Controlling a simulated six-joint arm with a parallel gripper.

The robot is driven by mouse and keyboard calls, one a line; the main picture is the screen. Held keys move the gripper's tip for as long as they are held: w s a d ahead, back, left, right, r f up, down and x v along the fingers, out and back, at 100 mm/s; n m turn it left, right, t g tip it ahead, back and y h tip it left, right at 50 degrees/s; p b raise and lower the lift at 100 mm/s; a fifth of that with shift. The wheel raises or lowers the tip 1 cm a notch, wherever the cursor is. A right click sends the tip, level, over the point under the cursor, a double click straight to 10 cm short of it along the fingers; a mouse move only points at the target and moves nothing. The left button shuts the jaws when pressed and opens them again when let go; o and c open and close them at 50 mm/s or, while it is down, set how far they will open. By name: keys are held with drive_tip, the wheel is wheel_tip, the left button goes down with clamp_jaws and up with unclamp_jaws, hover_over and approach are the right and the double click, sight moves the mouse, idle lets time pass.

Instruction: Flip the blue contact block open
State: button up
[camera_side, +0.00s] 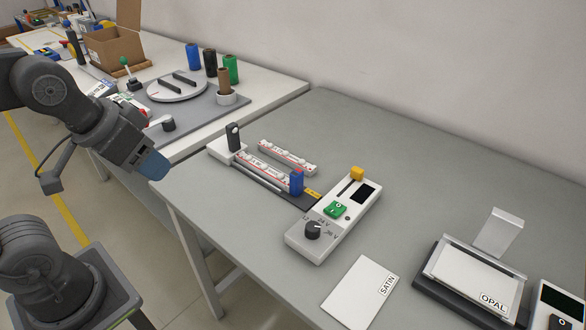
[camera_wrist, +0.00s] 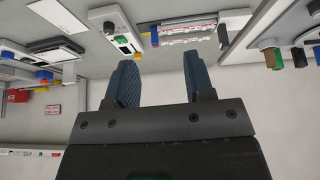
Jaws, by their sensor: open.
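The blue contact block (camera_side: 297,181) stands at the right end of a white, red-marked strip (camera_side: 262,171) on a dark fixture on the grey table. Whether it is shut onto the strip is too small to tell. In the wrist view the blue block (camera_wrist: 154,37) is small, beyond the fingers. My gripper (camera_side: 153,165) is at the left, over the table's left edge, well apart from the block. In the wrist view my gripper (camera_wrist: 160,72) has its two blue fingers spread, with nothing between them.
A second strip (camera_side: 287,158) lies behind the first. A white control box (camera_side: 300,240) with a dark knob, green switch and yellow slider stands right of the block. A dark upright piece (camera_side: 233,137) stands at the fixture's left end. A SATIN card (camera_side: 360,290) lies in front.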

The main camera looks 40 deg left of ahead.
drive_tip(key=w+n+g, duration=0.1)
drive_tip(key=w, duration=0.1)
drive_tip(key=w+n+g+h, duration=0.1)
drive_tip(key=w+n, duration=0.1)
drive_tip(key=w, duration=0.1)
drive_tip(key=w+r+n, duration=0.1)
drive_tip(key=w, duration=0.2)
drive_tip(key=shift+w+a+r+n+g+h, duration=0.1)
drive_tip(key=shift+a+n+g+h, duration=0.1)
drive_tip(key=shift+n+g+h, duration=0.2)
drive_tip(key=c, duration=0.7)
drive_tip(key=w+n, duration=0.1)
drive_tip(key=w, duration=0.2)
drive_tip(key=w+a+f+n+g+h, duration=0.1)
drive_tip(key=w+n, duration=0.1)
drive_tip(key=w, duration=0.1)
drive_tip(key=w+a+f+n+h, duration=0.1)
drive_tip(key=w, duration=0.1)
drive_tip(key=shift+w+n+g, duration=0.3)
drive_tip(key=shift+w+g, duration=0.1)
clamp_jaws()
drive_tip(key=w+a+f+n+g+h, duration=0.1)
drive_tip(key=w+a+f+n+h, duration=0.4)
drive_tip(key=w+a+f+n, duration=0.3)
drive_tip(key=w+f, duration=0.3)
drive_tip(key=w, duration=0.2)
drive_tip(key=shift+f+h, duration=0.2)
drive_tip(key=shift+h, duration=0.1)
